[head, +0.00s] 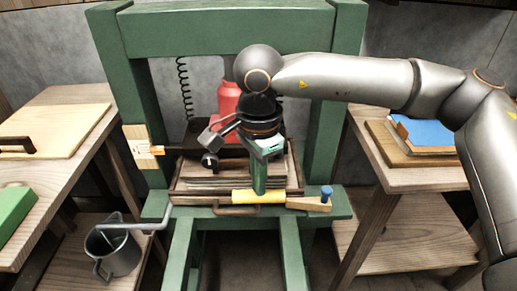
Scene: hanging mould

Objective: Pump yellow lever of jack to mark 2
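The yellow lever (258,197) is a short horizontal yellow bar at the front of the green press, below a green upright piece (259,177). The red jack body (228,97) stands behind, partly hidden by my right arm. A pale scale plate (138,147) with an orange pointer (157,150) is on the left post; its marks are too small to read. My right gripper (236,146) is above and behind the yellow lever, in front of the jack. Its fingers are not clear, and I cannot tell if they touch anything. My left gripper is out of view.
The green press frame (225,32) surrounds the jack. A wooden clip with a blue knob (326,192) lies right of the lever. A grey rod (140,227) juts out left. Wooden benches stand both sides, with a grey can (118,255) low left and a blue item (426,133) right.

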